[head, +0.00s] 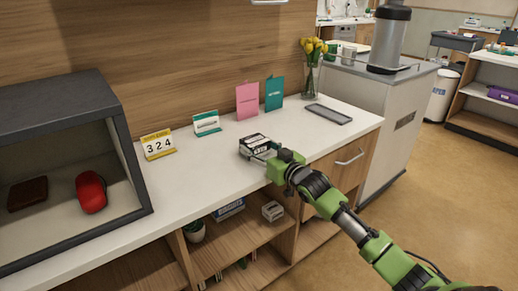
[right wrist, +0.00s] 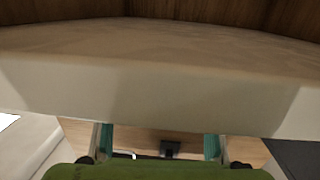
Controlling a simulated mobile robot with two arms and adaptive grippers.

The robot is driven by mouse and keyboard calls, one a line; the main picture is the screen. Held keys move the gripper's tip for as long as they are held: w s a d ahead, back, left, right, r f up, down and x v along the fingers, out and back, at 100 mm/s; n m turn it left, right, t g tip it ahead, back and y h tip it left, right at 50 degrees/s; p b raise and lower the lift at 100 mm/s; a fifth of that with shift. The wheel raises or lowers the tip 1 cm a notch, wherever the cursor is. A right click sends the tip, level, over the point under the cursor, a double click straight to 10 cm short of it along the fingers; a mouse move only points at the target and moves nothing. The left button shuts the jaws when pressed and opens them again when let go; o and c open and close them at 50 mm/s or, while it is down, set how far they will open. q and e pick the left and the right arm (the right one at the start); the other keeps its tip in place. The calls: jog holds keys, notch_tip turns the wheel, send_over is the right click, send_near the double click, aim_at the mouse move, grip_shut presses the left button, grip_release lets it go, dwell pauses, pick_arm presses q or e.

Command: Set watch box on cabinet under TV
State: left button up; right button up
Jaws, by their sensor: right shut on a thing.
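A small black-and-white box with lettering, which I take as the watch box (head: 253,142), is at the white counter (head: 205,180), near its front edge. My right gripper (head: 271,157) reaches over that edge and is shut on the box's near side. I cannot tell whether the box rests on the counter or is slightly above it. In the right wrist view, the teal fingers (right wrist: 159,143) are apart below a large pale block that fills the middle. My left gripper is not in view. No TV shows.
A yellow number calendar (head: 158,144), a small sign (head: 206,123), pink (head: 248,100) and teal (head: 274,93) cards, a flower vase (head: 311,77) and a grey tray (head: 328,114) stand on the counter. A dark open cubby (head: 140,180) holds a red item (head: 91,192).

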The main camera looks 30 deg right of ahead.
jog(key=o, duration=1.2)
jog(key=shift+f, duration=0.15)
